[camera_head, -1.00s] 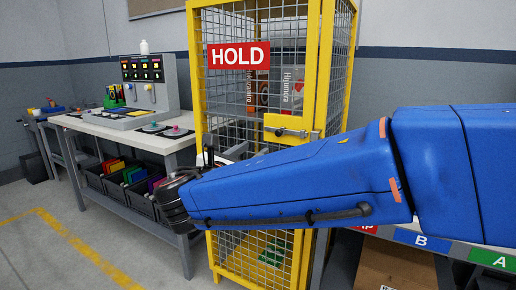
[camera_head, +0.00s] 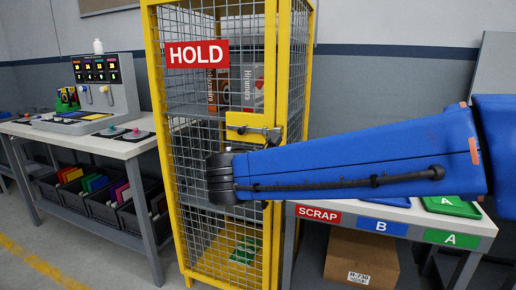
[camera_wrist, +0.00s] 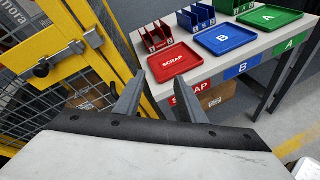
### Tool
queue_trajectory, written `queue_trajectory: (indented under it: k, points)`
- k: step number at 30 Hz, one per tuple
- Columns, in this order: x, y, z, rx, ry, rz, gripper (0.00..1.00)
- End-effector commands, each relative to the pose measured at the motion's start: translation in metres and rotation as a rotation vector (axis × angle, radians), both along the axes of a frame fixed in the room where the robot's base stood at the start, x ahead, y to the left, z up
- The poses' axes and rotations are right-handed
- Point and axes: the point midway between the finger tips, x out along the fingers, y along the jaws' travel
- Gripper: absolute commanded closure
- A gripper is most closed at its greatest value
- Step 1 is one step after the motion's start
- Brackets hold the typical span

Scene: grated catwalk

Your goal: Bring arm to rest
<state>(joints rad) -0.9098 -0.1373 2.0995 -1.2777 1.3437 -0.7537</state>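My blue arm (camera_head: 350,160) reaches in from the right in the head view, nearly level, across the front of the yellow HOLD cage (camera_head: 159,130). Its dark wrist end (camera_head: 219,180) is in front of the cage's mesh door; the fingers cannot be made out there. In the wrist view my gripper (camera_wrist: 160,92) shows two grey fingers spread apart with nothing between them. Beyond them are the cage latch (camera_wrist: 62,58) at the left and the red SCRAP tray (camera_wrist: 172,64) on a table.
The sorting table holds a blue B tray (camera_wrist: 222,40) and a green A tray (camera_wrist: 270,18), with a cardboard box (camera_head: 361,258) below. A workbench (camera_head: 75,135) with a control panel and bins stands at the left. Floor shows at lower left.

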Motion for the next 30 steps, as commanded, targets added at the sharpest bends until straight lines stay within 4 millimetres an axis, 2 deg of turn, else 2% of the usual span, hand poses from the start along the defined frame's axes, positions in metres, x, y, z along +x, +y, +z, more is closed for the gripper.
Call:
queue_trajectory:
  k: [1, 6, 12, 15, 22, 30]
  points:
    - [-0.004, -0.027, -0.007, 0.060, 0.014, -0.055, 0.63]
    - [-0.029, -0.098, -0.037, 0.284, 0.055, -0.236, 0.63]
    - [-0.071, -0.161, -0.072, 0.552, 0.068, -0.460, 0.63]
    - [-0.095, -0.185, -0.089, 0.687, 0.061, -0.576, 0.63]
    - [-0.150, -0.219, -0.124, 1.004, 0.015, -0.844, 0.63]
    - [-0.207, -0.230, -0.157, 1.382, -0.095, -1.159, 0.63]
